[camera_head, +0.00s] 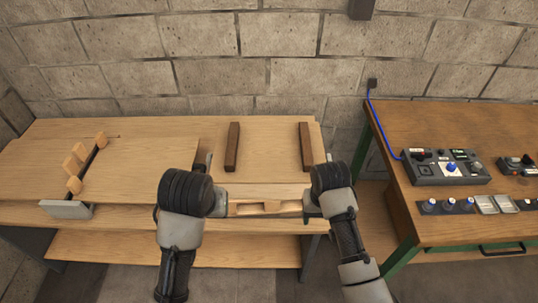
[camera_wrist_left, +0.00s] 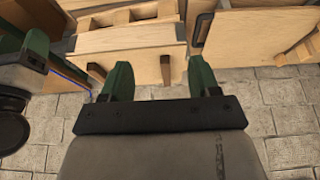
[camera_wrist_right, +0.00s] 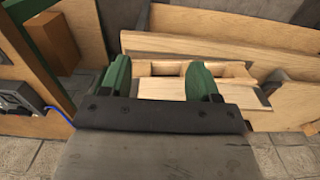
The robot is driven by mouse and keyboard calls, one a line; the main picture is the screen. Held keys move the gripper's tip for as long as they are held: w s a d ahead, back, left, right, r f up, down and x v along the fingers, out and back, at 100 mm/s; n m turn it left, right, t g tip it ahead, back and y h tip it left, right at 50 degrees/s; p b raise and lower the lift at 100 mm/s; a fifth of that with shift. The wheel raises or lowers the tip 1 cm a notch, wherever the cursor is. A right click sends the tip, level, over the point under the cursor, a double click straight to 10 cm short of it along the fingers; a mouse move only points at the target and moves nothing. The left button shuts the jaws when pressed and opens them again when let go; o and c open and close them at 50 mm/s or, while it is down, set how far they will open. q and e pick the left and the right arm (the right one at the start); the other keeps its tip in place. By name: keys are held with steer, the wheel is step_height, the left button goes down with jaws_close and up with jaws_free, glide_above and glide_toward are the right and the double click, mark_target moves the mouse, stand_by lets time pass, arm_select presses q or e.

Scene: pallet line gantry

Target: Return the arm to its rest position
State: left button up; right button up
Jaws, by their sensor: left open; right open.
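My right gripper (camera_head: 313,203) is at the front edge of the wooden workbench (camera_head: 268,130), at the right end of a notched wooden piece (camera_head: 270,207). In the right wrist view, its two green fingers (camera_wrist_right: 160,82) stand apart with nothing clamped between them, and pale wood with recesses shows beyond. My left gripper (camera_head: 217,202) is at the left end of that piece. In the left wrist view, its green fingers (camera_wrist_left: 160,80) are also apart and empty, in front of a wooden panel. I cannot tell whether either gripper touches the wood.
Two dark wooden strips (camera_head: 232,147) (camera_head: 306,147) lie on the bench. Several small wooden blocks (camera_head: 81,152) stand at the left, above a grey plate (camera_head: 66,209). A table at right holds a control box (camera_head: 445,168) with a blue cable (camera_head: 380,125). A block wall (camera_head: 260,50) stands behind.

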arm_select(q)
steer(key=shift+w+f, duration=0.15)
steer(key=shift+w, duration=0.25)
arm_select(e)
steer(key=shift+w+f, duration=0.15)
steer(key=shift+w, duration=0.2)
